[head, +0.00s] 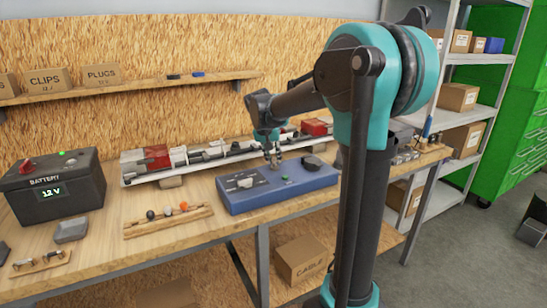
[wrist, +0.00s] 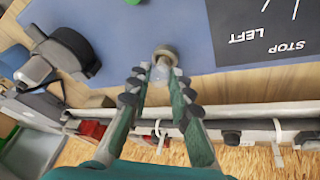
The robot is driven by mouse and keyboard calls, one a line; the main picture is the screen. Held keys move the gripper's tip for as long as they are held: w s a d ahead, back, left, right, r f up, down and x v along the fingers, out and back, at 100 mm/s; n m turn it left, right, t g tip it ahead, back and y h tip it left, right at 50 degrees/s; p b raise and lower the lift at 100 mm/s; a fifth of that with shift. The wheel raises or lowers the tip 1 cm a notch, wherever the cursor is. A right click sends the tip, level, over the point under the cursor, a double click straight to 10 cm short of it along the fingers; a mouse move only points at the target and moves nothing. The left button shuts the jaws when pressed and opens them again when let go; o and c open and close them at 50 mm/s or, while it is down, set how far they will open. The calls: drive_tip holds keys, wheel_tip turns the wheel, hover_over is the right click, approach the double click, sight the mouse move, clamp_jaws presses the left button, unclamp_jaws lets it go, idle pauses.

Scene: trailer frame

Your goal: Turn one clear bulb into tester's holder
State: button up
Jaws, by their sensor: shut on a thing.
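The blue tester box (head: 285,196) lies on the workbench, with a dark panel, a green button and a black round part on top. My gripper (head: 272,158) points down over its back edge. In the wrist view my gripper (wrist: 156,84) is shut on a clear bulb (wrist: 160,72), with the glass between the fingertips. A brass-coloured round piece (wrist: 165,51) shows at the bulb's far end, against the blue top. I cannot tell whether it is the bulb's cap or the holder, nor how deep the bulb sits. The fingers hide part of the glass.
A trailer light bar (head: 205,153) runs close behind the tester. A wooden rack (head: 170,222) with black, grey and orange-topped pieces stands in front left. A battery box (head: 52,190) reading 12 V, a grey dish (head: 71,231) and a small wooden holder (head: 40,264) are farther left.

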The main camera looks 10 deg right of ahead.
drive_tip(key=shift+f, duration=0.35)
idle(0.4)
drive_tip(key=m, duration=0.2)
drive_tip(key=shift+w+a+m+g+h, duration=0.1)
drive_tip(key=shift+m+g+h, duration=0.2)
drive_tip(key=shift+g+h, duration=0.1)
drive_tip(key=shift+m, duration=0.4)
drive_tip(key=m+g, duration=0.1)
drive_tip(key=m, duration=0.2)
drive_tip(key=shift+w+h, duration=0.1)
drive_tip(key=shift+h, duration=0.3)
drive_tip(key=shift+f, duration=0.1)
drive_tip(key=shift+g, duration=0.3)
